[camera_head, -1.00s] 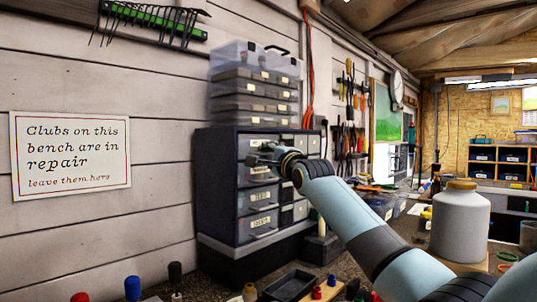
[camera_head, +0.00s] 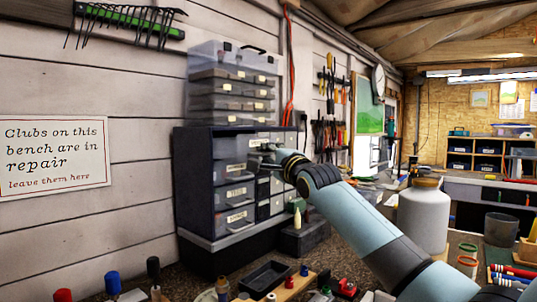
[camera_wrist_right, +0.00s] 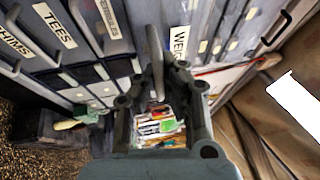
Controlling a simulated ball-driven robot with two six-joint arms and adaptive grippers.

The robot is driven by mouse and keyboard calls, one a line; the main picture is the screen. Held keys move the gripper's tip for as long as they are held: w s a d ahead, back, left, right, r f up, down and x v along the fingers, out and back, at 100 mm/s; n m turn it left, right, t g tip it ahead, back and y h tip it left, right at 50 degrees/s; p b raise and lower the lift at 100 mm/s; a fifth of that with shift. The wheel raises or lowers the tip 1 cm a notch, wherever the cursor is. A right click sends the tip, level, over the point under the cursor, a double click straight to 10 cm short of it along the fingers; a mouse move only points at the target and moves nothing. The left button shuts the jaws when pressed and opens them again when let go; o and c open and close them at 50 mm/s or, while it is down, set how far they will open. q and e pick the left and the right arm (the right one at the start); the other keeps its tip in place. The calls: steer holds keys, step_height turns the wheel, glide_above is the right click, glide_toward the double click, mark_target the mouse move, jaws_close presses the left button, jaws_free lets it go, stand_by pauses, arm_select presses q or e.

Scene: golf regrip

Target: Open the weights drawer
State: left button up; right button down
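The dark drawer cabinet (camera_head: 192,185) stands against the wall, its left column of labelled drawers facing right. The weights drawer (camera_head: 232,147) is the top one of that column; its label is shifted right of those below, so it appears partly pulled out. Its label (camera_wrist_right: 181,38) is partly covered in the right wrist view. My right gripper (camera_head: 266,154) is at its front. In the right wrist view, the fingers (camera_wrist_right: 163,72) close in on the grey handle (camera_wrist_right: 153,40) and look shut on it. My left gripper is out of view.
Labelled ferrules, tees (camera_head: 236,192) and shims (camera_head: 236,216) drawers lie below. A clear organiser box (camera_head: 232,85) sits on top. A white jar (camera_head: 424,215), a black tray (camera_head: 265,275) and small bottles stand on the bench. My right arm crosses above the bench.

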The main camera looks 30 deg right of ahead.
steer(key=c, duration=1.7)
jaws_free()
steer(key=shift+s+d+f, duration=0.1)
steer(key=shift+s+f, duration=0.05)
steer(key=shift+s, duration=0.05)
steer(key=shift+w, duration=0.1)
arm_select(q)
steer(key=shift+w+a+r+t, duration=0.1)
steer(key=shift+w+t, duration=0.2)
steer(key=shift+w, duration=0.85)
arm_select(e)
steer(key=s+f, duration=0.2)
steer(key=s, duration=1)
steer(key=shift+a, duration=0.4)
steer(key=shift+w, duration=0.1)
